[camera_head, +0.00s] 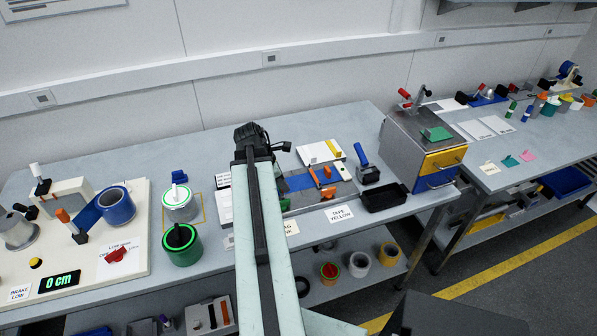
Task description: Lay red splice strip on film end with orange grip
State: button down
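My arm rises through the middle of the view, and my gripper (282,147) is a small dark shape at its far end above the table's back part. Its fingers are too small and dark to read. Right of my arm, a blue film piece (299,183) lies on a flat fixture. A slanting orange-red bar (314,177) and an orange block (328,192) are at its right end; I cannot tell which is the orange grip. A white board (315,153) with a yellow strip (333,148) lies behind. I cannot clearly pick out the red splice strip. My arm hides the fixture's left part.
A blue-handled tool (366,167), a black tray (384,197) and a drawer cabinet (425,145) stand to the right. White and green-rimmed cans (182,244) stand left of my arm. A white reel board (130,225) with a blue roll (116,206) fills the left end.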

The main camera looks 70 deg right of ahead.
notch_tip(320, 180, up, 3)
jog(key=p, duration=0.3)
send_over(304, 193)
jog(key=shift+w+a+b, duration=0.3)
jog(key=shift+w+a, duration=0.15)
jog(key=shift+a, duration=0.05)
notch_tip(304, 193, down, 6)
jog(key=b, duration=0.6)
jog(key=shift+f+b, duration=1.2)
jog(key=shift+r, duration=0.1)
